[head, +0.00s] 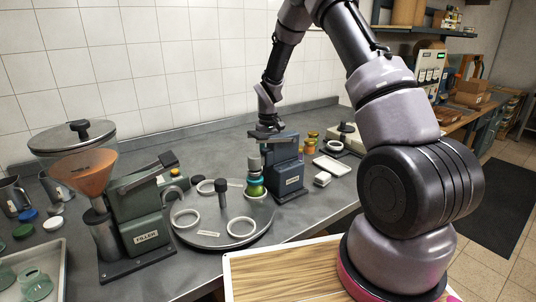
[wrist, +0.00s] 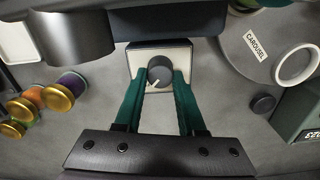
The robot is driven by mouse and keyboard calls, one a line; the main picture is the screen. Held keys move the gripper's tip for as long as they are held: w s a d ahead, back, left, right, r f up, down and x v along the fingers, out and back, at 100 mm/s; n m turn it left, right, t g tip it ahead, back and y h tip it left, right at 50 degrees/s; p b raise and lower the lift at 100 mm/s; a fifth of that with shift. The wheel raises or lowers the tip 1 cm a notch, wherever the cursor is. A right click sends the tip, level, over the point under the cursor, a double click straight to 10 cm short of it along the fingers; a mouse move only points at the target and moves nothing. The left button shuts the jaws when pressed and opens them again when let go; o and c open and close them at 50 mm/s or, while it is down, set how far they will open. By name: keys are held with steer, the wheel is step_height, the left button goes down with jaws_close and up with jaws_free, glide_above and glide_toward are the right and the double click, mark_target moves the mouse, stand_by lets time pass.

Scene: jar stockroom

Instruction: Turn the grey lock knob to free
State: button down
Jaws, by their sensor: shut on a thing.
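The grey lock knob (wrist: 160,72) is a dark round knob with a white pointer mark, set on a small cream plate (wrist: 143,58). Its pointer faces down and slightly left in the wrist view. My gripper (wrist: 160,80) has its two green fingers closed on the knob's sides. In the head view my gripper (head: 265,134) is at the top rear of the blue-grey machine (head: 287,172). The knob is hidden there behind the machine and the gripper. No lettering for the knob's positions is readable.
The round carousel (head: 222,226) with white rings stands left of the machine, holding a jar stack with a green band (head: 256,186). The filler (head: 145,215) stands further left. Gold-lidded jars (wrist: 58,98) and a white tray (head: 332,165) are on the other side.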

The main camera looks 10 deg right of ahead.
stand_by(0.3)
steer(key=c, duration=0.5)
jaws_free()
step_height(320, 180, up, 11)
stand_by(0.4)
